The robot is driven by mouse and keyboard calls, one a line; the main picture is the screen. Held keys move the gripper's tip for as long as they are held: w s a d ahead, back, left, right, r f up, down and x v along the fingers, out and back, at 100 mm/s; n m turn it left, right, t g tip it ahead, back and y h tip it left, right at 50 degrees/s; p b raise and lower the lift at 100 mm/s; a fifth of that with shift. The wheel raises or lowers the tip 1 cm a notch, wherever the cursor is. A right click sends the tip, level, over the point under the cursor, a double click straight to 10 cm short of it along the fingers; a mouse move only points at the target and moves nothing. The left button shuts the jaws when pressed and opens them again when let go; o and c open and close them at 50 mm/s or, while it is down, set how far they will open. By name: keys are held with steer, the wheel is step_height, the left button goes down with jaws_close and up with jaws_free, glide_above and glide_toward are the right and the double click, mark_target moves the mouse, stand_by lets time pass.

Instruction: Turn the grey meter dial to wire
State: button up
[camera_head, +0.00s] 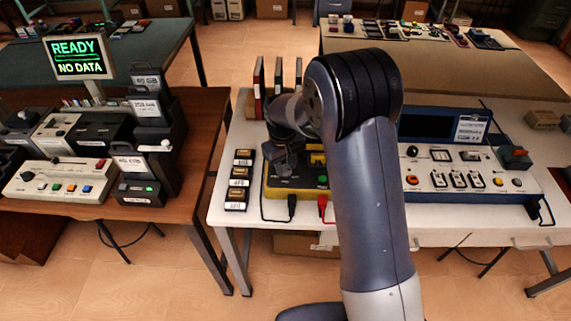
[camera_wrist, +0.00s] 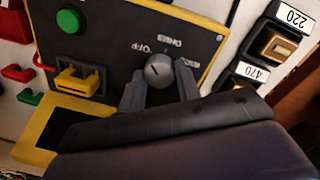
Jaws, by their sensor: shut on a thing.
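The grey meter dial (camera_wrist: 158,70) sits on the dark face of a yellow-edged meter (camera_wrist: 112,30), which appears turned around in the wrist view. My gripper (camera_wrist: 160,82) has one finger on each side of the dial and is shut on it. A small white mark shows on the dial. Printed labels curve around its far side; one seems to read OFF, and the one by the right finger is partly covered and not legible. In the head view the meter (camera_head: 282,191) lies on the white table, and my gripper (camera_head: 287,160) hides the dial.
Labelled blocks (camera_head: 239,172) stand left of the meter. Black and red leads run from its front. A blue-and-white console (camera_head: 470,180) stands right, partly behind my arm.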

steer(key=shift+c, duration=0.4)
steer(key=shift+m, duration=0.4)
steer(key=m+b, duration=0.1)
steer(key=m, duration=0.1)
steer(key=shift+w+m, duration=0.1)
steer(key=shift+m, duration=0.3)
steer(key=m+b, duration=0.1)
steer(key=m, duration=0.4)
steer(key=shift+g, duration=0.3)
steer(key=m, duration=0.4)
steer(key=shift+m+b, duration=0.35)
steer(key=shift+m, duration=2.35)
steer(key=o, duration=1)
steer(key=shift+c, duration=0.2)
